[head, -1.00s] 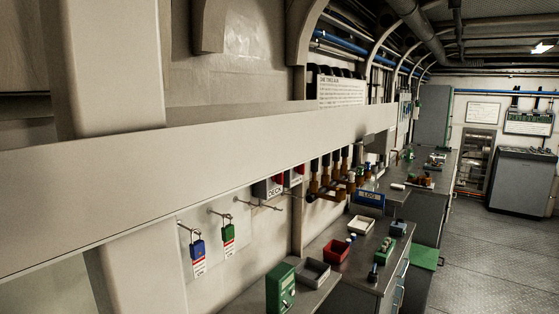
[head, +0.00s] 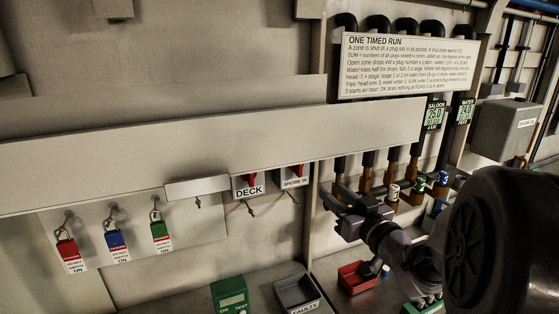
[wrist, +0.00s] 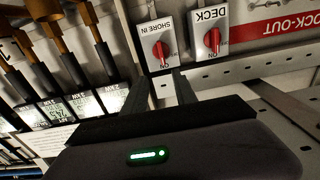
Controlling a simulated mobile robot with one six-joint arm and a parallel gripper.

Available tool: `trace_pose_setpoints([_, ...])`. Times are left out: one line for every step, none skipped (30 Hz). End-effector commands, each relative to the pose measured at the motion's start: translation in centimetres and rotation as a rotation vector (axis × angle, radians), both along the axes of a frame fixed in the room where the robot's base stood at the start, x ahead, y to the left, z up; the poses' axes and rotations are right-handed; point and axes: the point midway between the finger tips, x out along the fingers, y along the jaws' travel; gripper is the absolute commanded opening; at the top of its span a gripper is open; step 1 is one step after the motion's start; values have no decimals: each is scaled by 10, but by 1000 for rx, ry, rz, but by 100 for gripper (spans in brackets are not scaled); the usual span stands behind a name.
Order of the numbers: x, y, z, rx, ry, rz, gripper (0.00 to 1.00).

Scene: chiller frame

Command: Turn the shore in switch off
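The SHORE IN switch (head: 295,172) is a small light box with a red knob under the long shelf rail in the head view. It also shows upside down at the top of the wrist view (wrist: 158,48), with its knob upright in line with the ON mark. The DECK switch (head: 249,184) stands left of it in the head view and right of it in the wrist view (wrist: 211,40). My gripper (head: 328,197) is right of and below the SHORE IN switch. In the wrist view its fingers (wrist: 163,78) are apart and empty, short of the switch.
Red, blue and green padlocks with tags (head: 114,240) hang on the left. Pipes with brown handles (head: 391,172) stand close right of my gripper. Below are a green box (head: 230,294), a grey tray (head: 298,292) and a red tray (head: 356,278). The long rail (head: 200,150) overhangs the switches.

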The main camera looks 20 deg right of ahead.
Motion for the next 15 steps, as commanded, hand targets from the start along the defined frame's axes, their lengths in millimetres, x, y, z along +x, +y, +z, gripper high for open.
trace_pose_setpoints([10,2,-1,0,0,5,34])
trace_pose_setpoints([17,3,-1,0,0,5,34])
trace_pose_setpoints([29,3,-2,-1,0,5,34])
trace_pose_setpoints([38,3,-2,0,0,4,34])
trace_pose_setpoints([48,4,-2,0,1,6,34])
trace_pose_setpoints([60,4,-2,0,0,5,34])
trace_pose_setpoints([69,4,-2,0,0,3,34])
trace_pose_setpoints([79,5,-1,-1,0,4,34])
trace_pose_setpoints([91,5,-1,-1,0,3,34])
trace_pose_setpoints([100,6,-2,0,1,4,34])
trace_pose_setpoints([109,6,-1,-1,0,3,34])
trace_pose_setpoints([120,6,-1,-1,1,2,34])
trace_pose_setpoints([127,6,-1,-2,0,2,34])
trace_pose_setpoints([133,6,-1,-1,0,1,34])
trace_pose_setpoints([141,7,-1,-1,0,1,34])
